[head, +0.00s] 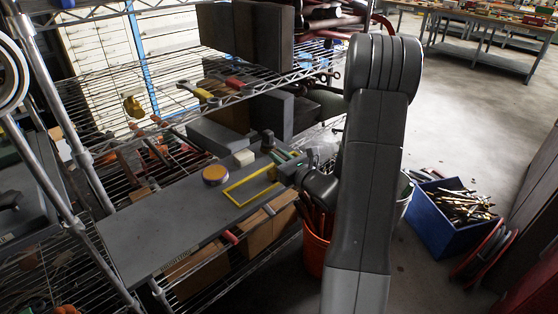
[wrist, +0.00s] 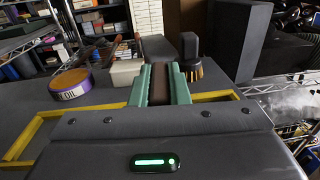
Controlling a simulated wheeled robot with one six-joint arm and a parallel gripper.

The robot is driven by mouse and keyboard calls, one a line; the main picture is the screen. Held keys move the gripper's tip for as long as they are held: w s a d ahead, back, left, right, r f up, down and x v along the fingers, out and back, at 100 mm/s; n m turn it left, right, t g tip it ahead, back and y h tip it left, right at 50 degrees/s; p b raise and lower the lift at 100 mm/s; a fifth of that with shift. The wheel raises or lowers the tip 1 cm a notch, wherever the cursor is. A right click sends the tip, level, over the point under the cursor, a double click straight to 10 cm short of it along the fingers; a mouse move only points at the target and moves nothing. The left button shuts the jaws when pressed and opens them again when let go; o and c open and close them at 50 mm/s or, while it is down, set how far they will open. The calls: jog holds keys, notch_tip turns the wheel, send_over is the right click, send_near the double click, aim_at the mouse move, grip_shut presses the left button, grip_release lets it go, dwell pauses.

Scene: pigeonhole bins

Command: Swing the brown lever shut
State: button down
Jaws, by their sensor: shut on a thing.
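The brown lever (wrist: 159,88) shows in the wrist view as a brown strip between the two green fingers of my gripper (wrist: 160,76). My gripper is shut on it, with a finger on each side. Most of the lever and whatever it is mounted on are hidden by the fingers and my gripper's body. In the head view my gripper (head: 286,158) is low over the right end of the grey board, partly behind my arm. I cannot make out the lever there, nor tell its angle.
The grey board (head: 160,232) carries a yellow rectangular outline (head: 228,190), a round tin (head: 215,174) marked OIL, a cream block (head: 244,158) and a brush (wrist: 190,58). A dark grey box (wrist: 240,40) stands behind. An orange bucket (head: 315,250) and blue bin (head: 446,213) stand lower right.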

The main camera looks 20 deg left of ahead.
jog(key=c, duration=1.4)
grip_release()
jog(key=shift+d, duration=0.1)
jog(key=b+v, duration=0.2)
jog(key=v, duration=1.1)
jog(key=shift+s+d, duration=0.2)
jog(key=shift+d, duration=0.1)
jog(key=shift+a, duration=0.1)
jog(key=p+x, duration=0.2)
jog(key=x, duration=1.2)
jog(key=shift+s+d, duration=0.1)
jog(key=shift+d, duration=0.15)
